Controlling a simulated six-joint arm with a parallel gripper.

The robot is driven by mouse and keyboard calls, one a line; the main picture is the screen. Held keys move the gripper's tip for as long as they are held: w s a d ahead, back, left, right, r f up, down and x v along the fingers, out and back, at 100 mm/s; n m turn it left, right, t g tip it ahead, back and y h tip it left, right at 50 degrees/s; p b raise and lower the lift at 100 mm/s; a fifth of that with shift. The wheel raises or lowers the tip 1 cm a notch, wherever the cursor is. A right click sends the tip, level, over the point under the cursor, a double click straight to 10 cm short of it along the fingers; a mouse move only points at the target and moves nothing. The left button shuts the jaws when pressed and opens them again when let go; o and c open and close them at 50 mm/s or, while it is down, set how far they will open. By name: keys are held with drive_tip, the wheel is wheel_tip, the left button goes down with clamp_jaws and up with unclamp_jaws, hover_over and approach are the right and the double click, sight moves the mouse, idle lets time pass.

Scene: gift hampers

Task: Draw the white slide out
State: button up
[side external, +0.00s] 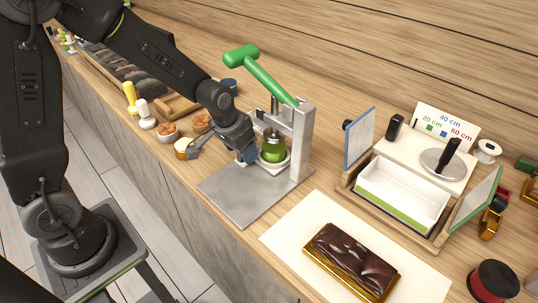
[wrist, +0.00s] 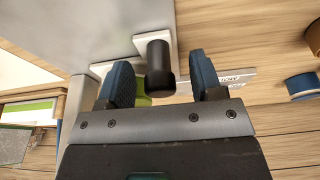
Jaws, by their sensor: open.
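The white slide (side external: 284,167) sits at the base of a grey metal press (side external: 303,140) with a green lever (side external: 262,76). A green round piece (side external: 273,151) rests on it, under the press head. In the wrist view the white slide (wrist: 139,44) shows behind a black cylindrical knob (wrist: 158,58). My gripper (side external: 248,156) is at the left of the green piece, low over the press plate. In the wrist view my gripper (wrist: 162,78) is open, its blue fingers on either side of the knob, with gaps visible. The slide's far part is hidden.
The metal base plate (side external: 232,195) lies in front of the press.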

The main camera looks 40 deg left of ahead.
drive_tip(key=shift+r, duration=3.45)
drive_tip(key=shift+r, duration=0.1)
drive_tip(key=shift+s+r, duration=0.1)
drive_tip(key=shift+r, duration=0.3)
drive_tip(key=v, duration=1.3)
drive_tip(key=s+f+t, duration=0.1)
drive_tip(key=s, duration=0.6)
drive_tip(key=s+d+f+t, duration=0.1)
drive_tip(key=s+f, duration=0.1)
drive_tip(key=s, duration=0.5)
drive_tip(key=shift+s+f, duration=0.25)
drive_tip(key=shift+f, duration=0.05)
